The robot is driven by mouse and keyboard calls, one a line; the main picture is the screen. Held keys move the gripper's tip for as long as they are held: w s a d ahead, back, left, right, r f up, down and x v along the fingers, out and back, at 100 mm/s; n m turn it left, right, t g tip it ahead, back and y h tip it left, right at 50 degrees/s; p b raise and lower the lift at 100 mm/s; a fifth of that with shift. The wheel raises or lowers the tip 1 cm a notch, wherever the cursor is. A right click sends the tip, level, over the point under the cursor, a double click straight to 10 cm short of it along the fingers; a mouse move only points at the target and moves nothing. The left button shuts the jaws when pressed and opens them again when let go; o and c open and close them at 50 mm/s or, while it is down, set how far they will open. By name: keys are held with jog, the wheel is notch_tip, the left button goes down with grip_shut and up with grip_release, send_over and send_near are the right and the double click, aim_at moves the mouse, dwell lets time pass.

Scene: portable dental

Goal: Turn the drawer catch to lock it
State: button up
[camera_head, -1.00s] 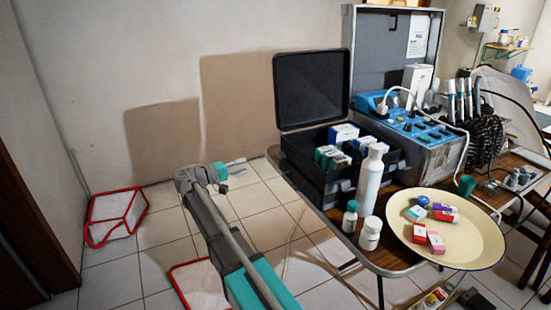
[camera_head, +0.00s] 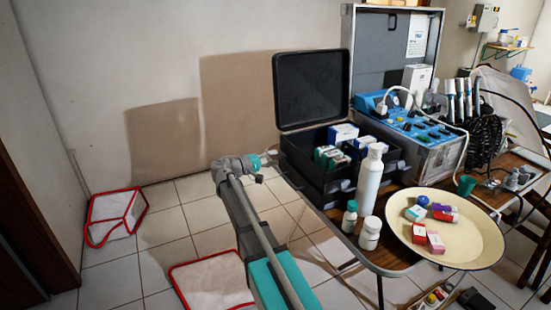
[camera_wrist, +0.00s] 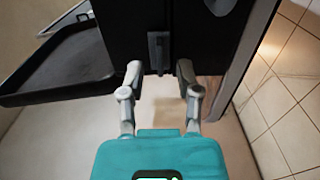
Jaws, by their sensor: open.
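The drawer catch (camera_wrist: 157,52) shows in the wrist view as a dark grey upright bar on the black face of the case. My gripper (camera_wrist: 157,75) is open, with one finger on each side below the catch. The fingertips look close to the case face; I cannot tell whether they touch it. In the head view my gripper (camera_head: 266,160) is at the left side of the black drawer case (camera_head: 328,180). The catch is hidden in the head view.
The case's open lid (camera_head: 311,88) rises at the back. A white bottle (camera_head: 369,180), two smaller bottles and a cream tray (camera_head: 470,235) stand near the case on the table. Red-edged white bins (camera_head: 117,216) are on the tiled floor at left.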

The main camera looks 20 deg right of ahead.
jog(key=shift+d, duration=0.85)
jog(key=shift+c, duration=0.3)
grip_shut()
jog(key=shift+a, duration=0.1)
